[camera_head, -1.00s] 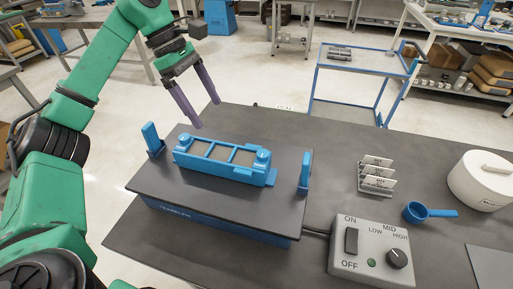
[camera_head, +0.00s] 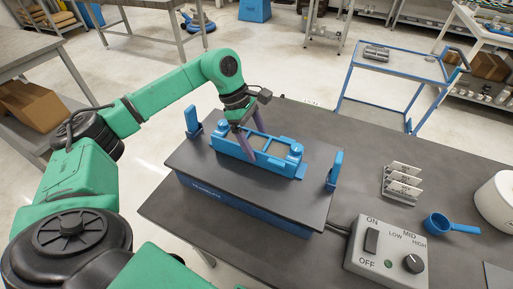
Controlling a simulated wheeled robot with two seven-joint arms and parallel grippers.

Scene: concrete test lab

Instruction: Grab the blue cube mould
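The blue cube mould (camera_head: 283,167) is a long three-cell block with grey filling in its cells. It lies on the dark top plate of the blue-sided vibrating table (camera_head: 205,160). My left gripper (camera_head: 254,145) reaches down over the left half of the mould. Its two purple fingers are apart, one towards the near side and one towards the far side. I cannot tell whether they touch the mould. The arm's wrist and the fingers hide part of the mould's left half. My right gripper is not in view.
Blue upright clamps (camera_head: 192,119) and (camera_head: 334,170) stand at the plate's two ends. A grey control box (camera_head: 385,255) sits in front right. A blue scoop (camera_head: 448,224), a card holder (camera_head: 401,184) and a white pot (camera_head: 497,203) stand farther right on the bench.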

